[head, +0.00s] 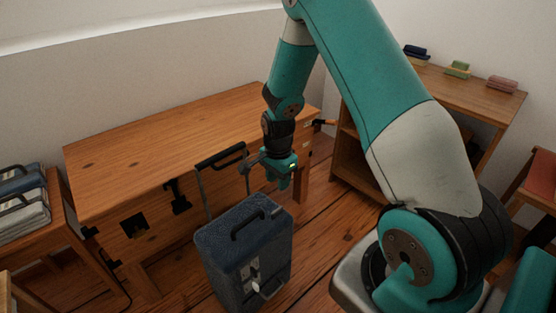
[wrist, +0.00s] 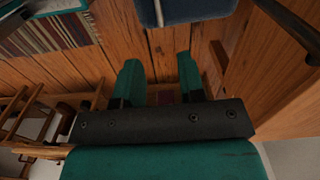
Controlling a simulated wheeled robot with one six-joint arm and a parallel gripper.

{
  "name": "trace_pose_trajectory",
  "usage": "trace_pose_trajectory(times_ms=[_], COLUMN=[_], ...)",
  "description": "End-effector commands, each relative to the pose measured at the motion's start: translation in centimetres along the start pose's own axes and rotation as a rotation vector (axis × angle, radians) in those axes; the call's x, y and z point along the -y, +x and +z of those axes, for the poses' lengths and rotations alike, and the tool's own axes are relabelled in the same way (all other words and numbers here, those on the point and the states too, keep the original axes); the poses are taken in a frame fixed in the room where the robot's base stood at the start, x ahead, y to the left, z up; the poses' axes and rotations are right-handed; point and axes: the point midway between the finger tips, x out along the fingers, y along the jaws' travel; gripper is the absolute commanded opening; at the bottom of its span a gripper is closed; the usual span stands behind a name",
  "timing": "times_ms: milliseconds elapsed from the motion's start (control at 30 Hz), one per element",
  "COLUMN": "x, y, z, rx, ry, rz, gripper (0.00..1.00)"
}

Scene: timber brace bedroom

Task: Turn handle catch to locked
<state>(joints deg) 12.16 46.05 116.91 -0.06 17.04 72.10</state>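A dark blue suitcase (head: 218,245) stands upright on the floor, with its pull handle (head: 220,156) extended above it. A black carry handle lies on its top. Small pale fittings (head: 254,272) show on its front; I cannot tell whether one is the handle catch or how it is set. My gripper (head: 284,182) is above and behind the suitcase's right side, to the right of the pull handle, apparently touching nothing. In the wrist view its two green fingers (wrist: 157,68) are apart with nothing between them. Part of the suitcase (wrist: 200,10) shows at the top edge there.
A wooden desk or chest (head: 165,150) with black fittings stands behind the suitcase. A bench with folded cloths (head: 25,200) is at left. A wooden shelf unit (head: 470,92) with small coloured items is at back right. Plank floor (head: 325,220) is open right of the suitcase.

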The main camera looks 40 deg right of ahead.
Motion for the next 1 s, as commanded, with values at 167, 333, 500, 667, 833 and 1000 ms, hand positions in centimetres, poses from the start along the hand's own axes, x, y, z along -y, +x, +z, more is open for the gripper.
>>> trace_pose_trajectory(times_ms=[167,333,500,667,833,1000], x=[0.1,0.0,0.0,0.0,0.0,0.1], y=[-3.7,-5.2,-5.4,-5.4,-5.4,-5.7], z=[0.0,0.0,0.1,0.1,0.0,0.3], rx=[0.0,0.0,0.001,0.001,0.001,0.003], ry=[0.0,0.0,0.0,0.0,0.0,-0.015], rz=[-0.003,0.0,0.001,0.001,0.0,-0.003], gripper=[0.36,0.36,0.36,0.36,0.36,0.36])
